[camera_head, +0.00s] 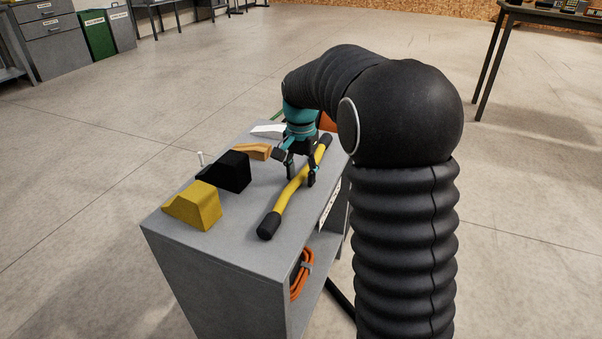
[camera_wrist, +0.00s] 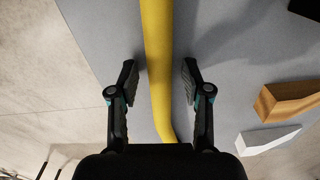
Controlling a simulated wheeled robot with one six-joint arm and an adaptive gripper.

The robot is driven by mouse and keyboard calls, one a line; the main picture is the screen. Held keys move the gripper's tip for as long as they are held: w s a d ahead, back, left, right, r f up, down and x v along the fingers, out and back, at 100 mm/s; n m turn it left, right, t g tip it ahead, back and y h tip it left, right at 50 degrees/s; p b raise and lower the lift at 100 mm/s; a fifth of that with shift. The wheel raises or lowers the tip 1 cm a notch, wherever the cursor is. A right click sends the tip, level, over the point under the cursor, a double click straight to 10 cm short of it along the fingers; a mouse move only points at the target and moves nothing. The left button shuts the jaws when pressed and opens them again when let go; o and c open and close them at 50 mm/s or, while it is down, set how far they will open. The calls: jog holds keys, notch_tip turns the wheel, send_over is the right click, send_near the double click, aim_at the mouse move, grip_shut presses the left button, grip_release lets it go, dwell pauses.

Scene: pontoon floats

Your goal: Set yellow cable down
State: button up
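The yellow cable (camera_head: 290,192) is a thick yellow length with black ends, lying across the top of a grey cabinet (camera_head: 245,238) along its right side in the head view. In the wrist view the yellow cable (camera_wrist: 158,60) runs between my fingers, with a gap on each side. My gripper (camera_head: 301,178) is over the cable, fingers pointing down on either side of it. In the wrist view my gripper (camera_wrist: 160,82) is open and its fingertips do not touch the cable. The cable's far part is partly hidden behind my gripper in the head view.
A yellow wedge block (camera_head: 195,206), a black block (camera_head: 226,172) and an orange-brown wooden piece (camera_head: 254,152) stand left of the cable. A white piece (camera_wrist: 268,140) lies near the wood. A coiled orange cable (camera_head: 302,275) is on the shelf below. The front of the top is clear.

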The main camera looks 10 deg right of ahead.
aim_at(301, 173)
notch_tip(301, 173, up, 11)
jog(key=p, duration=0.1)
jog(key=s+r+n+t, duration=0.15)
jog(key=s+r, duration=0.25)
jog(key=s, duration=0.4)
jog(key=s+f+n+t, duration=0.2)
jog(key=s+f+n, duration=0.1)
jog(key=s, duration=0.8)
jog(key=s+f+n+t, duration=0.2)
jog(key=s+f+n, duration=0.2)
jog(key=s, duration=0.7)
jog(key=shift+s+f, duration=0.25)
jog(key=shift+f, duration=0.15)
